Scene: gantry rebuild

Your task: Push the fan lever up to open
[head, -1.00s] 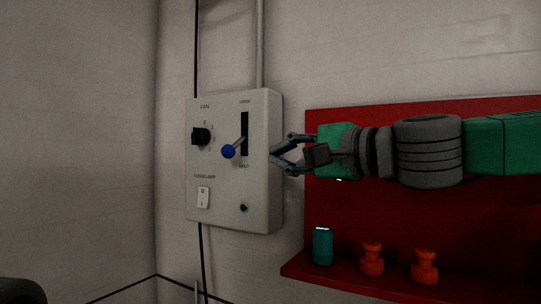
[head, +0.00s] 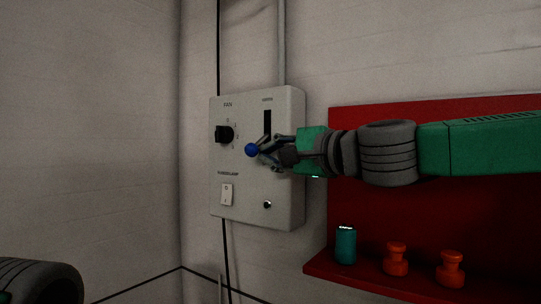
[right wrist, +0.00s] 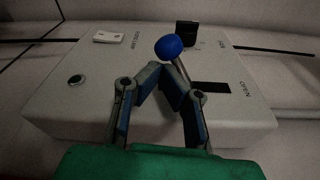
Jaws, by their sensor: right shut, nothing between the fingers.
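The fan lever (head: 251,150) is a thin rod with a blue ball on the grey control box. Its dark vertical slot (head: 267,122) shows at the upper end; my gripper covers the lower end. My right gripper (head: 262,149) is shut and empty, just right of the ball in the head view. In the right wrist view the blue ball (right wrist: 168,47) stands just beyond the closed fingertips (right wrist: 157,70), and the rod runs beside them to the slot (right wrist: 210,88). I cannot tell whether the fingers touch the rod. My left gripper is not in view.
The control box (head: 229,204) also carries a black knob (head: 223,134), a white rocker switch (head: 227,194) and a small round black button (head: 267,205). A red shelf (head: 380,289) at the right holds a teal can (head: 346,246) and two orange objects (head: 396,260).

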